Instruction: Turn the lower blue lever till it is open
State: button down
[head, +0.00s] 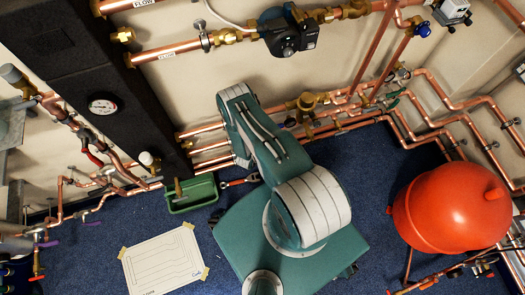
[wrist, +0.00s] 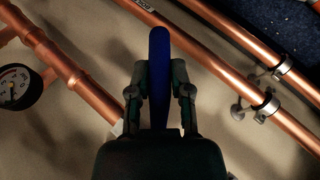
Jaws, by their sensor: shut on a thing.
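In the wrist view a blue lever (wrist: 160,48) stands nearly straight up the picture, between the two fingers of my gripper (wrist: 161,84). The fingers are closed on it from both sides, and its rounded end sticks out past the fingertips. The lower part of the lever and its valve body are hidden behind the gripper. In the head view my own arm hides the gripper, and I cannot make out the held lever there.
In the wrist view a copper pipe (wrist: 62,70) and a gauge (wrist: 14,86) lie left, with clamped pipes (wrist: 235,78) right. In the head view a green tray (head: 190,207), a paper sheet (head: 163,262) and a red vessel (head: 450,208) are on the blue floor.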

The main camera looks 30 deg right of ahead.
jog(key=h, duration=0.1)
jog(key=d+r+h, duration=0.1)
jog(key=h, duration=0.1)
jog(key=shift+r+n, duration=0.15)
jog(key=shift+n, duration=0.25)
jog(key=shift+d+r+n+g+h, duration=0.15)
jog(key=shift+r+n+h, duration=0.15)
jog(key=shift+h, duration=0.5)
jog(key=shift+d+r+n+g+h, duration=0.15)
jog(key=shift+r+h, duration=0.25)
jog(key=shift+h, duration=0.4)
jog(key=shift+r, duration=0.1)
jog(key=shift+w, duration=0.1)
jog(key=c, duration=0.5)
grip_release()
jog(key=shift+c, duration=0.2)
jog(key=shift+a, duration=0.1)
jog(key=shift+s, duration=0.2)
jog(key=v, duration=1.2)
jog(key=shift+w+f, duration=0.15)
jog(key=shift+f, duration=0.15)
jog(key=shift+a, duration=0.1)
